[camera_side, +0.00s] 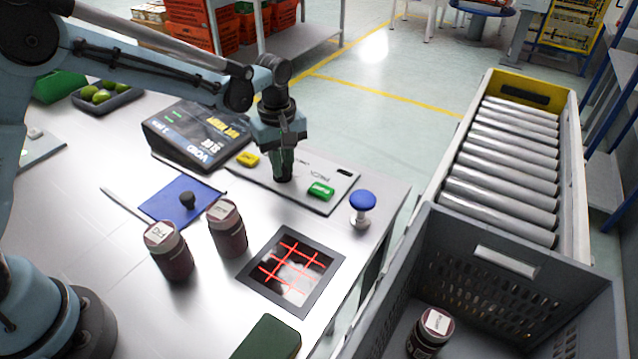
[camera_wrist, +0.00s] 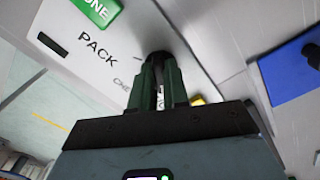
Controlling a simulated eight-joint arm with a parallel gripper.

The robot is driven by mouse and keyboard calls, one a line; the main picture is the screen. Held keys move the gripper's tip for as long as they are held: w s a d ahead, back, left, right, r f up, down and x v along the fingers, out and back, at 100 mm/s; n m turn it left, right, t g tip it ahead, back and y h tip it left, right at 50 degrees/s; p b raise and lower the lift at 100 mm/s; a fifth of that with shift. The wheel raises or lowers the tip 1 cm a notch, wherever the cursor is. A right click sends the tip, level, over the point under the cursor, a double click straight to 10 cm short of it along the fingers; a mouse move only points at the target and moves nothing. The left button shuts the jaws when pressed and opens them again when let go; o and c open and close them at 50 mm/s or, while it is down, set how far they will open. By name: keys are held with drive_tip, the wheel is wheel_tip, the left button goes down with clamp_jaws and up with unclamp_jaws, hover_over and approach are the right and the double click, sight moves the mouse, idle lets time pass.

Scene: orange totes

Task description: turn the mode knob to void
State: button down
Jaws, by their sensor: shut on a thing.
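My gripper (camera_side: 283,168) points down at the grey control panel (camera_side: 337,176) and is shut on the dark mode knob (camera_side: 284,178). In the wrist view, the green fingers of my gripper (camera_wrist: 158,78) close around the black round knob (camera_wrist: 160,57), which partly shows beyond them. The word PACK is printed on the panel (camera_wrist: 125,65) beside the knob, with a second, partly legible word nearer the fingers. The knob's pointer is hidden, so its setting cannot be read. A tilted dark display (camera_side: 198,132) behind the panel shows VOID among other words.
A green button (camera_side: 320,190) and a yellow button (camera_side: 248,158) flank the knob. A blue mushroom button (camera_side: 362,202) stands right. Two dark jars (camera_side: 170,255) (camera_side: 228,232) and a red-lit scanner window (camera_side: 291,268) are in front. A grey crate (camera_side: 500,258) stands right.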

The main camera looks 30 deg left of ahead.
drive_tip(key=c, duration=1.1)
unclamp_jaws()
wheel_tip(320, 180, up, 12)
drive_tip(key=shift+r, duration=0.1)
drive_tip(key=s+a+m+t, duration=0.2)
drive_tip(key=s+m, duration=0.2)
drive_tip(key=s, duration=0.1)
drive_tip(key=s+a+m+t, duration=0.2)
drive_tip(key=s+m, duration=0.2)
drive_tip(key=s, duration=0.2)
drive_tip(key=s+a+m+t, duration=0.2)
drive_tip(key=s+m+t, duration=0.1)
drive_tip(key=s, duration=0.3)
drive_tip(key=shift+s+a+f+m, duration=0.2)
drive_tip(key=shift+f+m, duration=0.15)
drive_tip(key=shift+m, duration=0.25)
